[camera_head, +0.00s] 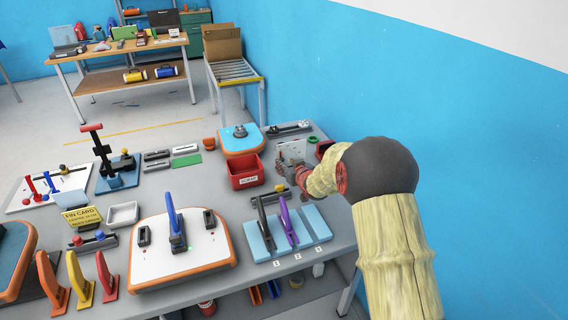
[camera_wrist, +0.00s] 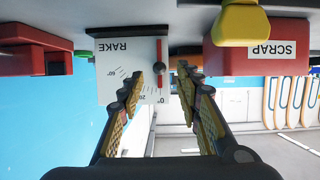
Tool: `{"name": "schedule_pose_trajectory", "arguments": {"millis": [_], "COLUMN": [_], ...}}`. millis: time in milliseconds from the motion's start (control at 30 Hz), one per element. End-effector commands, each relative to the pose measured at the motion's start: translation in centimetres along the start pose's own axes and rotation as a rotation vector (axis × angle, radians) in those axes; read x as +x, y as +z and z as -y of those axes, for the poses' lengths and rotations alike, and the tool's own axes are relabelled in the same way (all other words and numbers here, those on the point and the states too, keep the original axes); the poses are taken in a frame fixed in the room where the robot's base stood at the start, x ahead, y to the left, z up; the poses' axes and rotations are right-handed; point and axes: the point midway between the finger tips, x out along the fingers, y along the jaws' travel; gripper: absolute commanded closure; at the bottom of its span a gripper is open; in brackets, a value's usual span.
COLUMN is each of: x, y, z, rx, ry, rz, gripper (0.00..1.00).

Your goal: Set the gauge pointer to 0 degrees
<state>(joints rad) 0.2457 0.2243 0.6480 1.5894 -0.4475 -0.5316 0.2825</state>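The gauge is a white upright plate marked RAKE (camera_wrist: 125,55), seen upside down in the wrist view. Its scale reads 60, 20 and 0 degrees. My gripper (camera_wrist: 160,82) is open, with one finger on each side of the pointer's lower end and gaps visible on both sides. The left finger covers part of the scale. In the head view the gauge plate (camera_head: 293,149) stands at the bench's back right, partly behind my gripper (camera_head: 299,170).
A red SCRAP bin (camera_head: 245,172) stands just left of the gauge, and a yellow knob (camera_wrist: 242,20) shows beside it. The blue wall is close on the right.

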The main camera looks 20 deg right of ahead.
Motion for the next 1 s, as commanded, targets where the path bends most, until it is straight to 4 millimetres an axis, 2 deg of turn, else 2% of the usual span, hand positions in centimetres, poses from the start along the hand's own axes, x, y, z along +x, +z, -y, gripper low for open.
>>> {"name": "schedule_pose_trajectory", "arguments": {"millis": [200,400,600,1000], "x": [-4.2,-6.8,-7.9,-7.9], "y": [-0.1,0.0,0.1,0.1], "z": [-0.1,0.0,0.0,0.0], "rx": [0.0,0.0,0.0,0.0], "ry": [0.001,0.0,0.0,0.0], "rz": [-0.001,0.0,0.0,0.0], "gripper": [0.66,0.66,0.66,0.66]}}
